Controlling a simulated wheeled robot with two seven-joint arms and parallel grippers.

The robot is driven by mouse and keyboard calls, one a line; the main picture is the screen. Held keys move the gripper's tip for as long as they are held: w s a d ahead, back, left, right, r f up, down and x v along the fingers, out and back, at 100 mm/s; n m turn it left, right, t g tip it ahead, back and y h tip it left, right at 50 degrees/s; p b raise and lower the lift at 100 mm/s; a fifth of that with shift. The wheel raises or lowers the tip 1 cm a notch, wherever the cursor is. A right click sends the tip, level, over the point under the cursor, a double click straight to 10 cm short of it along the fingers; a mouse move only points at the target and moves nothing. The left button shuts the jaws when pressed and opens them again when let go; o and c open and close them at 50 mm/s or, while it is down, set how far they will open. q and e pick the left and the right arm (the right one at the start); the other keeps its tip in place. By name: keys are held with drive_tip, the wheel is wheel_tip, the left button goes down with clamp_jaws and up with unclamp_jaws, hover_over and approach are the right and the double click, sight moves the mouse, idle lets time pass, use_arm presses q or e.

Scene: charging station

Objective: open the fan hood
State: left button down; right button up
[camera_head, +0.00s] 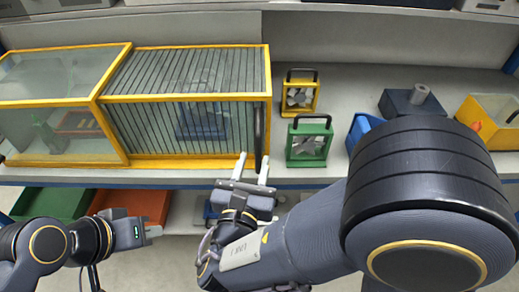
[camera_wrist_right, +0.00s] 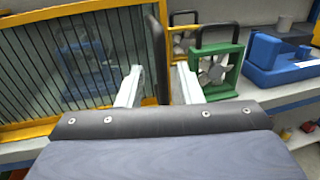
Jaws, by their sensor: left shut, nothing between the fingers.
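The fan hood is a yellow-framed glass case (camera_head: 185,97) on the shelf at the left, with a striped front panel. A black upright handle (camera_head: 258,130) stands at the panel's right edge; it also shows in the right wrist view (camera_wrist_right: 158,60). My right gripper (camera_head: 251,168) is open below the handle in the head view. In the wrist view its two fingers (camera_wrist_right: 159,85) lie either side of the handle's lower part; I cannot tell if they touch it. My left gripper (camera_head: 153,231) is shut and empty, low at the left, away from the hood.
A green fan (camera_head: 309,142) and a yellow fan (camera_head: 299,94) stand just right of the hood. A blue block (camera_head: 361,131) and a yellow bin (camera_head: 491,120) are farther right. Green (camera_head: 50,203) and orange (camera_head: 130,204) trays lie below the shelf edge.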

sight(257, 150)
drive_tip(key=w, duration=0.2)
drive_tip(key=w+d, duration=0.1)
drive_tip(key=w, duration=0.2)
drive_tip(key=shift+w, duration=0.15)
clamp_jaws()
